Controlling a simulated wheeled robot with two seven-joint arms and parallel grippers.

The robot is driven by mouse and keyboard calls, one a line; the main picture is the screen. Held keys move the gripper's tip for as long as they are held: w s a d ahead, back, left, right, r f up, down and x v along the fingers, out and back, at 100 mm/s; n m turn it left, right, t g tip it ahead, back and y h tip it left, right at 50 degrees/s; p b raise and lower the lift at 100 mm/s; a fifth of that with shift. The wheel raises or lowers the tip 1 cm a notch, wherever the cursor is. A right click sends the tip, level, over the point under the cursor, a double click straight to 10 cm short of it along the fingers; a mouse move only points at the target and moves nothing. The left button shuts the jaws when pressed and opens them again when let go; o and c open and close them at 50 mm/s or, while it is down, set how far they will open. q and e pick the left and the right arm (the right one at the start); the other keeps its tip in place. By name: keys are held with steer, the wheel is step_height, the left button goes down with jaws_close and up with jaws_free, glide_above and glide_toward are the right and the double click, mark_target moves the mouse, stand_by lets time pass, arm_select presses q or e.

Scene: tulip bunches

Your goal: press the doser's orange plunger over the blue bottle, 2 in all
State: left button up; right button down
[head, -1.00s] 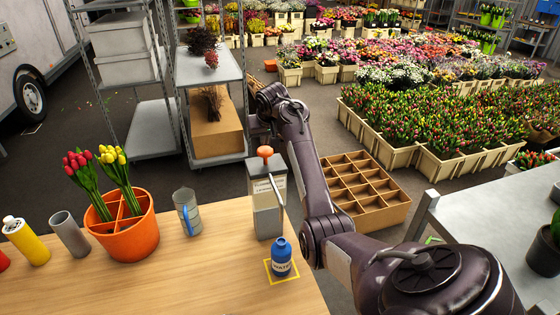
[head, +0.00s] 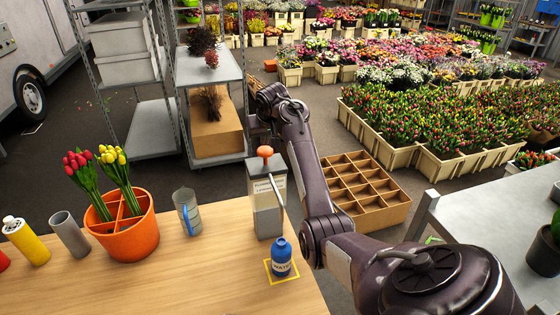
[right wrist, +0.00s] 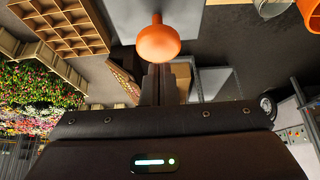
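The doser (head: 267,205) is a grey box with a label and a side spout, standing on the wooden table. Its orange plunger (head: 265,152) stands above its top. The blue bottle (head: 281,258) stands upright in a yellow square, in front of the doser, below the spout side. My right gripper (head: 261,131) is above and behind the plunger, small and partly hidden by my arm. In the right wrist view the plunger (right wrist: 158,42) is just beyond my fingers (right wrist: 159,82), which are together and hold nothing; I cannot tell if they touch it. My left gripper is not in view.
On the table stand a clear jug (head: 187,212), an orange pot (head: 127,238) of tulips, a grey cup (head: 70,234) and a yellow container (head: 26,242). A compartmented crate (head: 365,190) is on the floor behind my right arm. The table front between pot and bottle is clear.

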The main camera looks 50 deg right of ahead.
mark_target(266, 151)
steer(key=shift+f, duration=0.1)
steer(key=shift+s+f+b, duration=0.1)
steer(key=shift+f+b, duration=0.45)
steer(key=shift+f, duration=1.55)
step_height(266, 151, up, 3)
steer(key=p, duration=0.2)
steer(key=shift+r+p, duration=0.15)
steer(key=shift+p, duration=0.2)
steer(key=shift+r+b, duration=0.4)
steer(key=shift+r, duration=1.55)
